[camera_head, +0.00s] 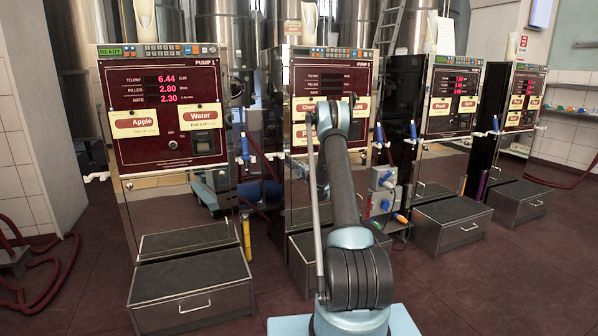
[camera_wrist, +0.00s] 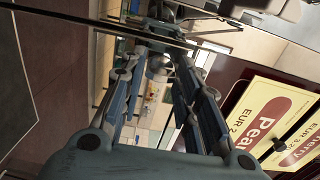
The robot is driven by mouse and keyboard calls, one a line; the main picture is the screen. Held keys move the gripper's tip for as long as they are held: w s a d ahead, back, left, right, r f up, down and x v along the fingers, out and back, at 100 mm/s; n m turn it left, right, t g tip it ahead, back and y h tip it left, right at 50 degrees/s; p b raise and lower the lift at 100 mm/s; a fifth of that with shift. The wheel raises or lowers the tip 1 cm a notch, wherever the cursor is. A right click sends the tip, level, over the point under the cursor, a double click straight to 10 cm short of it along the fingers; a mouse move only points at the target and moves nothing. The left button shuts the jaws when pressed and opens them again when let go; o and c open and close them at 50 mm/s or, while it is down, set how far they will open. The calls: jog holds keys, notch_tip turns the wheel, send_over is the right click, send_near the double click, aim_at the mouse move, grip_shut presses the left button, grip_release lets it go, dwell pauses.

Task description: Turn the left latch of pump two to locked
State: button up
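Pump two (camera_head: 300,75) stands in the middle of the head view, its dark red panel partly covered by my arm. Cream labels hang on it; the one reading "Cherry" (camera_head: 305,104) is partly hidden. The left latch cannot be made out in the head view. My gripper (camera_wrist: 160,48) shows in the wrist view with its two blue-grey fingers apart. A small round metal piece shows between them; I cannot tell whether they touch it. A "Pear" label (camera_wrist: 262,120) is close on the right, tilted. In the head view my gripper is hidden behind my arm.
Pump one (camera_head: 165,75) stands left, with a step box (camera_head: 190,290) before it. Two more pumps (camera_head: 452,95) (camera_head: 518,100) stand right, with another step box (camera_head: 452,225). A blue-grey socket box (camera_head: 383,195) is beside pump two. Red hose (camera_head: 60,275) lies on the left floor.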

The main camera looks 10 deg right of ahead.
jog(key=shift+o, duration=1.4)
jog(key=shift+a+f, duration=0.15)
jog(key=v, duration=1.2)
